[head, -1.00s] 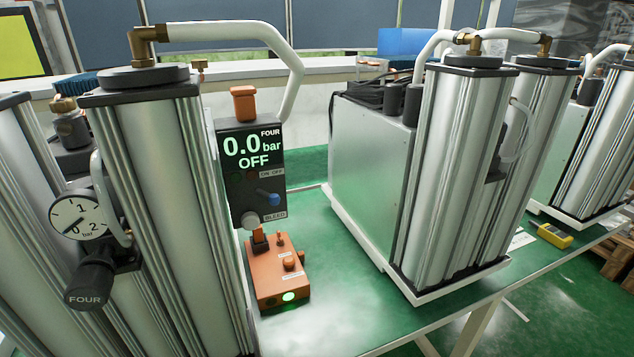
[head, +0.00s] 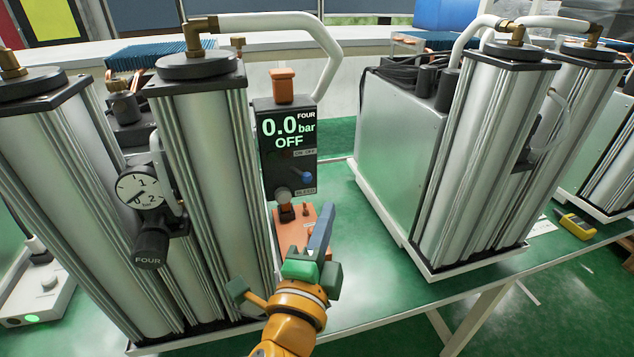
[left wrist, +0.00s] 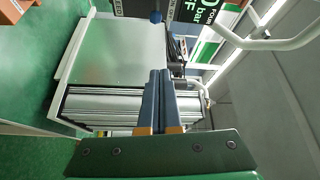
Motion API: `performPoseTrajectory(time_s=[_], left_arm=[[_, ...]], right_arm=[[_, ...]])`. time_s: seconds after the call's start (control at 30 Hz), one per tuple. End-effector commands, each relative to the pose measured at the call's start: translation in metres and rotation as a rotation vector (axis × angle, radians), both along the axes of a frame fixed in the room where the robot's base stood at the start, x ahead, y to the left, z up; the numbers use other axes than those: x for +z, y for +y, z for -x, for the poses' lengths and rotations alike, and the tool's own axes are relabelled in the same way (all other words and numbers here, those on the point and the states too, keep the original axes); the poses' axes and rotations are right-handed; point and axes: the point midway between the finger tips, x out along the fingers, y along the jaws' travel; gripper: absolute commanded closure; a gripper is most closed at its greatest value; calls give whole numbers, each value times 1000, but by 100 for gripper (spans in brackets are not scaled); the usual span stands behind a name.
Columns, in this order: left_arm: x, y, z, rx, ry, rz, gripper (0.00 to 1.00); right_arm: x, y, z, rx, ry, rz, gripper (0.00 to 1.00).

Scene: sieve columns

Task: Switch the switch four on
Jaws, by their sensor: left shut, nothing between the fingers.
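The dark control unit FOUR (head: 270,150) stands beside the silver columns in the head view. Its display reads 0.0 bar, OFF. A small blue-tipped lever (head: 304,176) sits under the ON OFF label, with a BLEED label below. In the left wrist view the unit's display (left wrist: 208,30) shows sideways at the top, with the blue tip (left wrist: 155,17) to its left. My left gripper (head: 325,222) is shut and empty, below and slightly right of the lever, apart from it. Its closed fingers (left wrist: 155,95) point towards the unit. My right gripper is not in view.
An orange box (head: 284,238) lies below the unit, partly hidden by my left gripper. Silver columns with a FOUR gauge (head: 141,192) stand left. Another column unit (head: 490,150) stands right. Green tabletop (head: 365,270) is clear between them.

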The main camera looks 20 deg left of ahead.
Motion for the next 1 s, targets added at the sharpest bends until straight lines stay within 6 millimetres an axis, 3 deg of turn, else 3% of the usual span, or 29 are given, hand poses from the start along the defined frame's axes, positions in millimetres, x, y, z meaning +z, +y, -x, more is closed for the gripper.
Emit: performPoseTrajectory(time_s=[0.27,0.37,0.5,0.57,0.83,1.0], left_arm=[[-2,0,-1,0,2,2,100],[-7,1,-9,4,-3,4,100],[-10,2,-26,1,-6,8,100],[3,3,-41,5,3,-1,100],[8,7,-99,3,5,3,100],[2,31,-91,3,8,2,100]], right_arm=[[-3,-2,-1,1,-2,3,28],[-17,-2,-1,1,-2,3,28],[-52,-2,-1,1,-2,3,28],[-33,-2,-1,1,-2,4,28],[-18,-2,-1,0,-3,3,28],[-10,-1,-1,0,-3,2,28]])
